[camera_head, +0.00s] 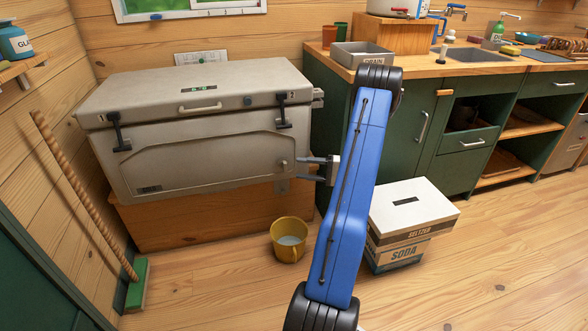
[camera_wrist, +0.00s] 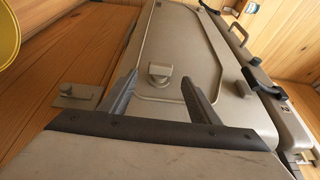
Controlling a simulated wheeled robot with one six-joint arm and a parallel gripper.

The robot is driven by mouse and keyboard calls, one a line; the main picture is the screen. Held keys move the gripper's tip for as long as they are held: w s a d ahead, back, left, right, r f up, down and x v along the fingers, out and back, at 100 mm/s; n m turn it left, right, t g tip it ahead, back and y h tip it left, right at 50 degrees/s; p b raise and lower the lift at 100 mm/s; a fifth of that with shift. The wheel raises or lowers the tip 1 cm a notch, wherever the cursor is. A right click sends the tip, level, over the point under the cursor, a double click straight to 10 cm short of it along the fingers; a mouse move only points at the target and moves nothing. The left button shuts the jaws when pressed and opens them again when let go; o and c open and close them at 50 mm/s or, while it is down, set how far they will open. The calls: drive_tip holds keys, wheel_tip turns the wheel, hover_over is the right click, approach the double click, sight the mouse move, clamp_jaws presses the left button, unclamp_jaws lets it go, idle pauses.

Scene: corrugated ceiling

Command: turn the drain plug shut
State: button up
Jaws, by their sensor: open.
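The drain plug (camera_head: 284,164) is a small beige knob low on the right of the cooler's front. In the wrist view the plug (camera_wrist: 160,75) shows a round base with a squarish tab. The cooler (camera_head: 190,160) is a large beige chest with its lid down. My gripper (camera_head: 301,168) is open just right of the plug in the head view, fingers pointing left at it. In the wrist view my gripper (camera_wrist: 158,84) has its two dark fingers on either side of the plug, with gaps and nothing held. Whether the fingertips reach past the plug is unclear.
A small metal bracket (camera_wrist: 78,95) sits beside the plug, below it in the head view. A yellow bucket (camera_head: 289,252) stands on the floor below. Seltzer and soda boxes (camera_head: 405,235) stand right of my arm. A green counter (camera_head: 400,130) stands behind. A broom (camera_head: 80,190) leans left.

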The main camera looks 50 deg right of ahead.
drive_tip(key=v, duration=1.1)
drive_tip(key=shift+s+d, duration=0.2)
drive_tip(key=shift+s, duration=0.05)
drive_tip(key=w+a+r+n+g, duration=0.2)
drive_tip(key=a+r+g, duration=0.3)
drive_tip(key=a, duration=0.6)
drive_tip(key=w+a+r+n+g, duration=0.25)
drive_tip(key=a+r, duration=0.35)
drive_tip(key=a, duration=0.5)
drive_tip(key=w+a+r+n+g, duration=0.15)
drive_tip(key=a+r+g, duration=0.4)
drive_tip(key=a, duration=0.55)
drive_tip(key=s+a+r+n+g+h, duration=0.1)
drive_tip(key=s+a+r+h, duration=0.2)
drive_tip(key=a, duration=0.4)
drive_tip(key=s+a+r+n+h, duration=0.1)
drive_tip(key=s+a+r+h, duration=0.1)
drive_tip(key=s+a, duration=0.3)
drive_tip(key=s+a+r+n+t+h, duration=0.1)
drive_tip(key=s+a+t+h, duration=0.1)
drive_tip(key=s+a, duration=0.2)
drive_tip(key=s+a+r+n+t+h, duration=0.1)
drive_tip(key=s+a+t+h, duration=0.1)
drive_tip(key=s, duration=0.7)
drive_tip(key=shift+a+r+n+h, duration=0.4)
drive_tip(key=shift+a+h, duration=0.4)
drive_tip(key=shift+a, duration=0.5)
